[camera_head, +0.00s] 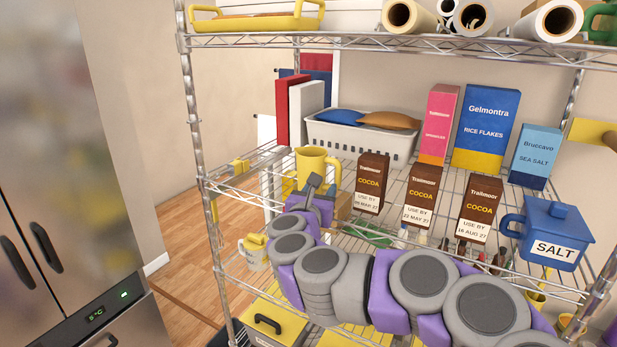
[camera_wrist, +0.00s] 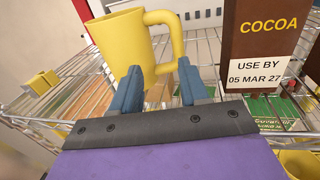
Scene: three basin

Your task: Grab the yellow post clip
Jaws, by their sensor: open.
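The yellow post clip (camera_head: 239,168) sits at the left edge of the middle wire shelf, near the front-left post. A small yellow block that looks like the same clip shows at the left of the wrist view (camera_wrist: 41,83), well left of my fingers. My gripper (camera_head: 321,187) is over the middle shelf, right of the clip and apart from it. In the wrist view my gripper (camera_wrist: 158,84) has its two blue fingers apart with nothing held between them. A yellow jug (camera_wrist: 122,45) stands just beyond the fingers; it also shows in the head view (camera_head: 313,163).
Cocoa boxes (camera_head: 371,184) stand right of my gripper, with a blue salt canister (camera_head: 551,235) farther right. A white basket (camera_head: 362,140) is behind. A mug (camera_head: 254,254) stands on the shelf below the clip. The front-left post (camera_head: 197,120) rises beside the clip.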

